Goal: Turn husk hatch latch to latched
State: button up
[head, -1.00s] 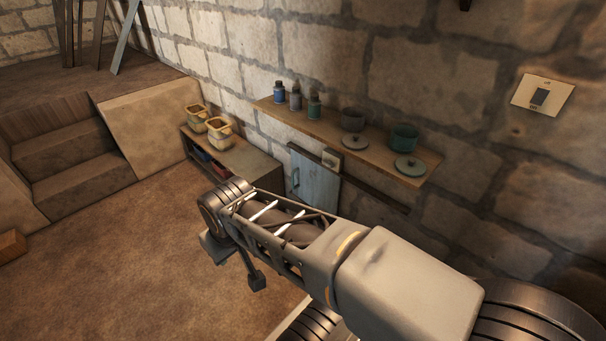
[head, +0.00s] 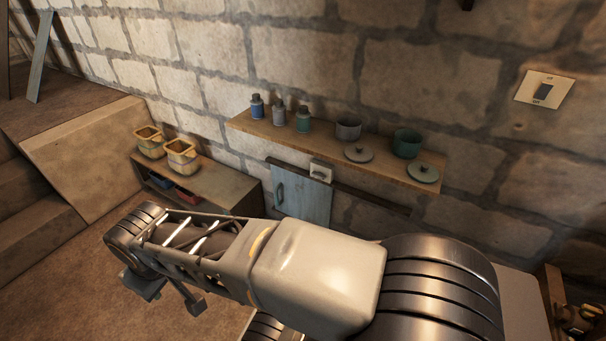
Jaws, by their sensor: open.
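The husk hatch appears to be the pale blue panel (head: 306,203) low on the stone wall, under the shelf, with an upright handle near its left edge. A small cream block with a dark curved part, which looks like the latch (head: 320,171), sits at the panel's top right corner. Its exact setting is too small to tell. My gripper (head: 170,297) is open and empty at the lower left, well apart from the hatch and latch. My arm crosses in front of the hatch's lower part and hides it.
A wall shelf (head: 330,148) above the hatch holds bottles, pots and lids. A low cabinet (head: 220,186) with two yellow tubs (head: 182,157) stands left of the hatch. A wall switch (head: 544,90) is at the upper right. Steps are at the far left. Some floor is open at the lower left.

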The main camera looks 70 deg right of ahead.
aim_at(319, 175)
jog(key=z, duration=0.35)
jog(key=i, duration=0.85)
jog(key=z, duration=1.4)
jog(key=i, duration=0.6)
jog(key=z, duration=0.6)
